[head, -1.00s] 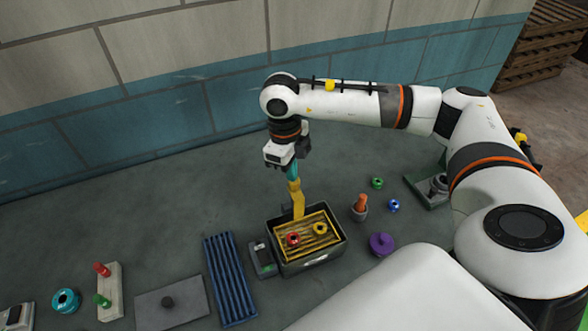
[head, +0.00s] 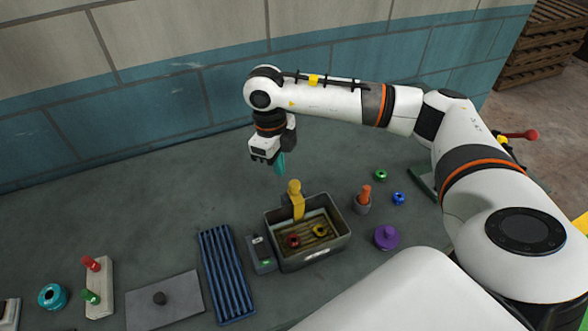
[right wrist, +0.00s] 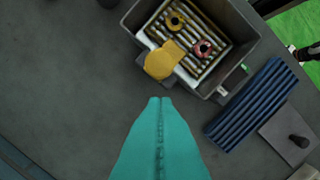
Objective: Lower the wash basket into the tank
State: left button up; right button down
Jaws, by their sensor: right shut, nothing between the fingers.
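The grey tank (head: 338,250) stands on the bench, and it also shows in the right wrist view (right wrist: 236,62). The yellow wash basket (head: 297,203) is inside the tank, its tall handle rising above the left back rim. Its slatted floor sits low, below the tank rim, with a red ring (head: 294,241) and a yellow ring (head: 320,231) on it. In the right wrist view the handle (right wrist: 162,62) lies beyond the fingertips. My right gripper (head: 280,170), with teal fingers, is shut and empty, up and left of the handle and apart from it. My left gripper is not in view.
A small grey device (head: 261,254) and a blue ribbed rack (head: 226,273) lie left of the tank. A purple knobbed part (head: 386,237), an orange-handled item in a cup (head: 364,198), a blue ring (head: 398,199) and a green ring (head: 381,175) lie to the right. The bench behind is clear.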

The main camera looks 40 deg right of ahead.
jog(key=shift+d+r, duration=0.1)
notch_tip(320, 180, up, 12)
jog(key=w+b, duration=0.1)
jog(key=b, duration=0.1)
jog(key=shift+a, duration=0.35)
dwell(0.5)
